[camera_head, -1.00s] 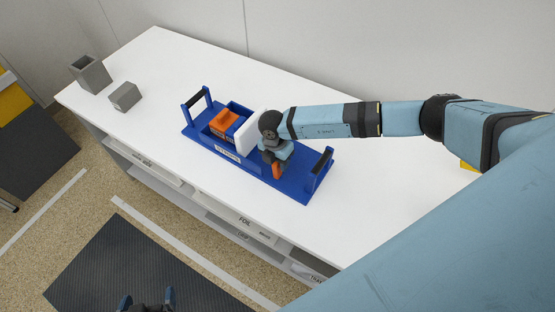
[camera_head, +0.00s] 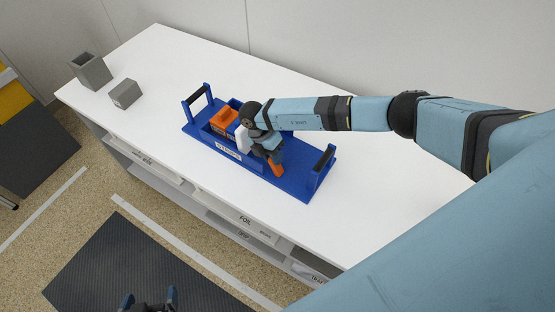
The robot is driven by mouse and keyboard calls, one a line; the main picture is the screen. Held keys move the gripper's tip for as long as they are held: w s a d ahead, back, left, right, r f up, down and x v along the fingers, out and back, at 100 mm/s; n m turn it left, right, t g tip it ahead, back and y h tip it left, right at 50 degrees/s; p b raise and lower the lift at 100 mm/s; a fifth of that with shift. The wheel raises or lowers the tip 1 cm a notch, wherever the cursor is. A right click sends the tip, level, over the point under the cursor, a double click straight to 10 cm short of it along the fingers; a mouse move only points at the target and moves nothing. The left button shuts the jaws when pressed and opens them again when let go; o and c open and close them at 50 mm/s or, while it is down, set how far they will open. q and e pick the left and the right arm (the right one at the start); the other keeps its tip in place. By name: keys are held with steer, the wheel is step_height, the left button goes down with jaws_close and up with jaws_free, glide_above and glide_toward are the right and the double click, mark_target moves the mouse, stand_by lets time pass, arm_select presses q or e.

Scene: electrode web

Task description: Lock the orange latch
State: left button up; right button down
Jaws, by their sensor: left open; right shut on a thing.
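The orange latch (camera_head: 277,171) stands on the right part of a blue tray (camera_head: 296,188) on the white counter. My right gripper (camera_head: 271,156) comes down over it and is shut on it; the arm hides much of the contact. A white block (camera_head: 242,139) is in the tray just left of the gripper, partly covered by it. An orange block (camera_head: 224,119) sits further left in the tray's blue walled part. My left gripper (camera_head: 148,303) is open and empty at the bottom edge of the view, low over the floor and away from the counter.
The tray has upright handles with black grips at its left end (camera_head: 197,96) and right end (camera_head: 324,158). A grey open box (camera_head: 91,72) and a grey block (camera_head: 125,94) stand on the counter's left end. The counter's front right is clear.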

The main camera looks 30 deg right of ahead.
steer(key=shift+w+a+f+g, duration=0.15)
steer(key=shift+w+f+g, duration=0.15)
steer(key=shift+g, duration=0.1)
steer(key=shift+r+g+h+b, duration=0.1)
steer(key=shift+g+h+b, duration=0.2)
steer(key=shift+h+b, duration=0.1)
arm_select(q)
steer(key=shift+d+f, duration=0.25)
steer(key=shift+f, duration=0.3)
steer(key=shift+w+r, duration=0.1)
arm_select(e)
steer(key=c, duration=1)
jaws_free()
steer(key=shift+w, duration=0.1)
arm_select(q)
steer(key=shift+a, duration=0.25)
arm_select(e)
steer(key=shift+r, duration=0.25)
arm_select(q)
steer(key=shift+d+f+b, duration=0.1)
steer(key=shift+f+b, duration=0.35)
steer(key=shift+f, duration=0.15)
arm_select(e)
step_height(320, 180, up, 20)
steer(key=shift+f, duration=0.25)
